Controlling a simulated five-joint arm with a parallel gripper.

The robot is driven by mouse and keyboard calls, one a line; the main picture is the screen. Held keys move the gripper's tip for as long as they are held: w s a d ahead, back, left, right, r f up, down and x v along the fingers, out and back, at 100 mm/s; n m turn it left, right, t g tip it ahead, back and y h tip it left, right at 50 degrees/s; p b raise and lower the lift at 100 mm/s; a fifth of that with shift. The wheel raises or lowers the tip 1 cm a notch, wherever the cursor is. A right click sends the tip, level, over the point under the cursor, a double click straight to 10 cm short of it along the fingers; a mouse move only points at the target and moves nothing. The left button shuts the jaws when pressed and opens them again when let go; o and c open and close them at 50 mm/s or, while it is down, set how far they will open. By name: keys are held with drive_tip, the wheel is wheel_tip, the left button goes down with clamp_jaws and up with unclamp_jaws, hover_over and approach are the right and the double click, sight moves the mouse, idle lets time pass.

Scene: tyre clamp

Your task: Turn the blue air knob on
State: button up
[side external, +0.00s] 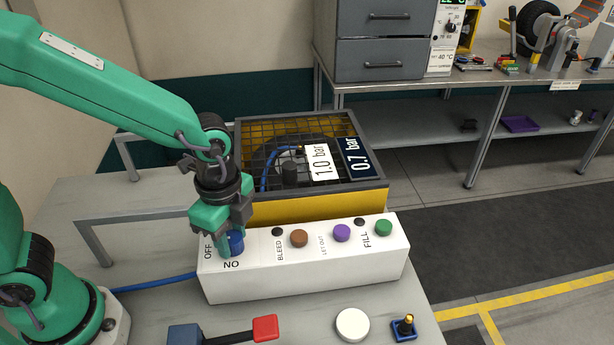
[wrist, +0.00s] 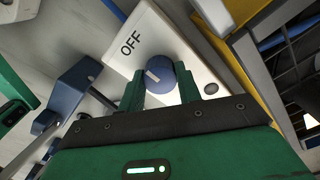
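The blue air knob (side external: 236,243) sits at the left end of the white control box, by the printed words OFF and NO. In the wrist view the blue knob (wrist: 166,76) has a white mark on its left part, and the word OFF is printed above and left of it. My gripper (side external: 232,232) is down at the knob. In the wrist view the fingers of my gripper (wrist: 160,88) lie on either side of the knob's near part and partly hide it. I cannot tell whether both fingers press on it.
The white box (side external: 310,270) also carries brown (side external: 299,239), purple (side external: 342,233) and green (side external: 383,228) buttons. A yellow cage with a mesh lid (side external: 375,190) stands behind. A red-ended lever (side external: 265,328), a white disc (side external: 352,324) and a blue-based joystick (side external: 404,327) are in front.

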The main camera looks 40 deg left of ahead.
drive_tip(key=shift+c, duration=0.8)
drive_tip(key=shift+n, duration=0.4)
drive_tip(key=n, duration=0.8)
drive_tip(key=shift+n, duration=0.3)
drive_tip(key=n, duration=0.4)
drive_tip(key=shift+r+n, duration=0.1)
drive_tip(key=shift+n, duration=2.2)
